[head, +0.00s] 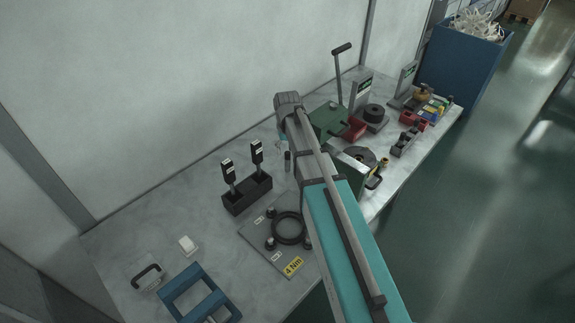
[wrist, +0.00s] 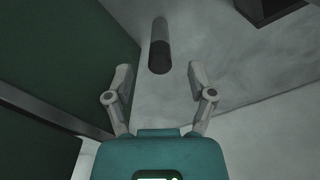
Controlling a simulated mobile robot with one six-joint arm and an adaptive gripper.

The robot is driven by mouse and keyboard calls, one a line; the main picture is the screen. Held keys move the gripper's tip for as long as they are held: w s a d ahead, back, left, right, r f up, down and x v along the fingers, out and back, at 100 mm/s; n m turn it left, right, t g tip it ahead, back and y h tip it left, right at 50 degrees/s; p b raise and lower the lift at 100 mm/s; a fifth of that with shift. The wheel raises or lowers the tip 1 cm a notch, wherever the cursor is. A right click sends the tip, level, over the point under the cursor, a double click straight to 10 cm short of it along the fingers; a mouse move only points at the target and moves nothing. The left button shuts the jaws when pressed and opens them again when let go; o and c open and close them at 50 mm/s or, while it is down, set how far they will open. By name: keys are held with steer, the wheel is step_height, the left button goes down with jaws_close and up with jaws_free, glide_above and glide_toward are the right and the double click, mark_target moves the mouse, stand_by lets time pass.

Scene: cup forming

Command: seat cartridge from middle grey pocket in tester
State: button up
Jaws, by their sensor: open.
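A small dark cylinder (head: 287,161), which may be the cartridge, stands on the table just left of my arm. In the wrist view a grey cylinder with a dark end (wrist: 159,45) lies ahead of my gripper (wrist: 160,80), centred between the fingers and apart from them. My gripper is open and empty. In the head view I cannot make out its fingers clearly. A green machine (head: 328,119) with a long lever stands behind my arm; I cannot tell whether it is the tester. I cannot make out a middle grey pocket.
A black block (head: 246,194) holds two labelled black pieces. A grey plate (head: 257,238) with a black ring (head: 289,228) lies in front. A blue frame (head: 199,295) is at the near left. Red bins and fixtures crowd the right. The table's back left is clear.

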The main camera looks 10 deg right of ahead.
mark_target(287, 162)
steer(key=shift+f+b, duration=1.9)
steer(key=shift+f, duration=0.35)
jaws_close()
